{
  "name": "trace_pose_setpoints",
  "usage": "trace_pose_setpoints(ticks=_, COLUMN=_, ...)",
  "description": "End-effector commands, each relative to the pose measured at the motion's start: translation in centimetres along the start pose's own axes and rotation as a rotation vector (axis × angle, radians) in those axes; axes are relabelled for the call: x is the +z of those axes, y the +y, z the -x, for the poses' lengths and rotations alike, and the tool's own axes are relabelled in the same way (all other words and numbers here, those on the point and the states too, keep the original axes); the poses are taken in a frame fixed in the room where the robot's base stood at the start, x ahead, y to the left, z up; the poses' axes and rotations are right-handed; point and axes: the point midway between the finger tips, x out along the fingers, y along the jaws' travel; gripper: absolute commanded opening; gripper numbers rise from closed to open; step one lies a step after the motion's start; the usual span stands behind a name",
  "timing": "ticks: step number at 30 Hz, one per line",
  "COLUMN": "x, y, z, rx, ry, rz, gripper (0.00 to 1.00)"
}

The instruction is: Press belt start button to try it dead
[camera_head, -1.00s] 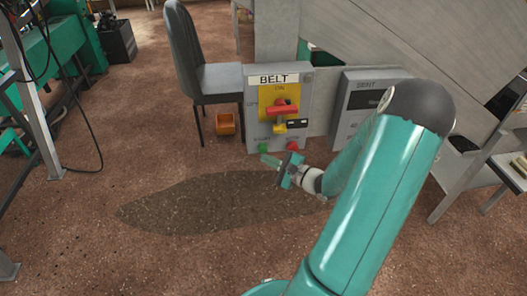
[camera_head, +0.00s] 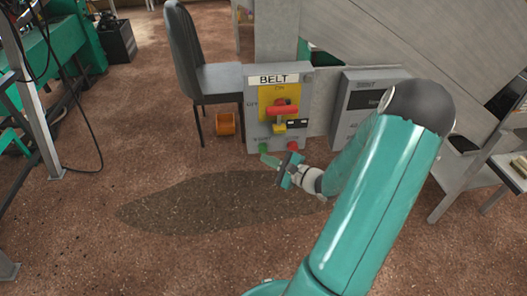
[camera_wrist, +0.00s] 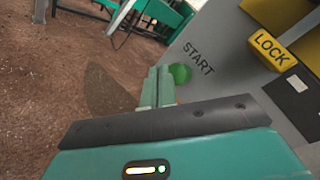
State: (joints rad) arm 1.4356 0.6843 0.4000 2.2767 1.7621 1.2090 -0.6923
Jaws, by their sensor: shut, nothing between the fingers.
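The grey belt box (camera_head: 254,110) stands upright at the centre of the head view, labelled BELT. Its green start button (camera_head: 264,149) is at the lower left of its face, beside a red button (camera_head: 292,147). My gripper (camera_head: 268,160) is shut and empty just below and in front of the green button. In the wrist view the green button (camera_wrist: 180,74) shows under the word START, just right of my closed fingertips (camera_wrist: 160,72). I cannot tell whether they touch it. A red handle (camera_head: 283,109) sits on a yellow plate above a yellow LOCK block (camera_wrist: 272,50).
A grey chair (camera_head: 187,55) stands left of the box, with an orange container (camera_head: 226,124) beneath it. A second grey box (camera_head: 352,112) is at the right, partly behind my arm. A dark patch (camera_head: 190,210) lies on the open brown floor in front.

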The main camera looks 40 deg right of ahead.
Motion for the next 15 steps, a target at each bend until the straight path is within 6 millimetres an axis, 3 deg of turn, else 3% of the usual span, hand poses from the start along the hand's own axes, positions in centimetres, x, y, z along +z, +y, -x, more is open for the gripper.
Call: trace_pose_setpoints(ticks=15, x=-0.44, y=-0.4, z=-0.55, rx=0.0, ry=0.001, rz=0.0, gripper=0.0)
